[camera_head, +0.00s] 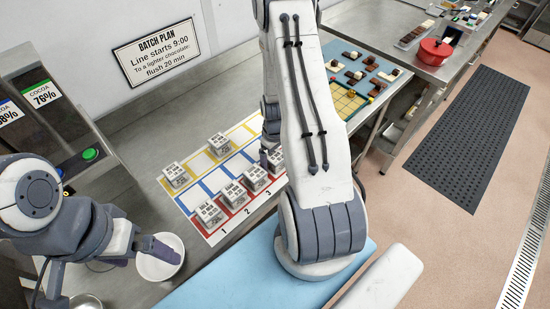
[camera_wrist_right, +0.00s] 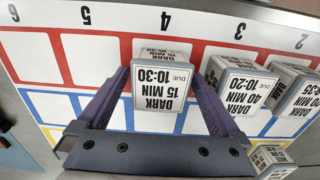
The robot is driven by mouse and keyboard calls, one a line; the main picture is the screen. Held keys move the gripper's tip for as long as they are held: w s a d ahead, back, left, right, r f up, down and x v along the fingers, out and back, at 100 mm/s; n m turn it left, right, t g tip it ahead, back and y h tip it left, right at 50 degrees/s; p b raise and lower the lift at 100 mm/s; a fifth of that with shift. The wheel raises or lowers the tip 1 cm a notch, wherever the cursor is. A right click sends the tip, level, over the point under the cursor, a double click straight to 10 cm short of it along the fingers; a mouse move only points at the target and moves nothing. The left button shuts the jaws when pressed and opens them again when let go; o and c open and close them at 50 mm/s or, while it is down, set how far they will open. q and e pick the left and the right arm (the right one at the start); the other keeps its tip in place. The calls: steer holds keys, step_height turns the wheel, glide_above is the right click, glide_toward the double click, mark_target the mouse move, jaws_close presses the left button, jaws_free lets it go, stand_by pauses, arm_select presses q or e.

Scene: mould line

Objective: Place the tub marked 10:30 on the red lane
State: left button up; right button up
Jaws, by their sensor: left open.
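The tub marked 10:30 (camera_wrist_right: 160,90) is a small pale block with a printed label. In the right wrist view it stands between the fingers of my right gripper (camera_wrist_right: 161,72), both flush against its sides. It is over the red cell of column 4 on the red lane (camera_wrist_right: 90,45); I cannot tell whether its base touches the mat. In the head view my right arm partly hides this tub (camera_head: 276,159). My left gripper (camera_head: 160,250) is open and empty, at a white bowl (camera_head: 155,268).
Tubs occupy red-lane columns 1 (camera_head: 209,213), 2 (camera_head: 234,194) and 3 (camera_head: 255,179). Two more stand on the yellow lane (camera_head: 176,175) (camera_head: 219,144). Red cells 5 and 6 look empty. Cocoa dispensers (camera_head: 65,120) stand at left; a chocolate board (camera_head: 365,70) lies behind my right arm.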

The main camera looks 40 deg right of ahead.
steer(key=shift+r, duration=0.15)
step_height(320, 180, up, 12)
steer(key=b, duration=0.2)
steer(key=shift+b, duration=0.35)
stand_by(0.4)
step_height(320, 180, down, 13)
steer(key=shift+r+p, duration=0.1)
steer(key=shift+p, duration=1.1)
steer(key=shift+w+r, duration=0.1)
steer(key=shift+r, duration=1.3)
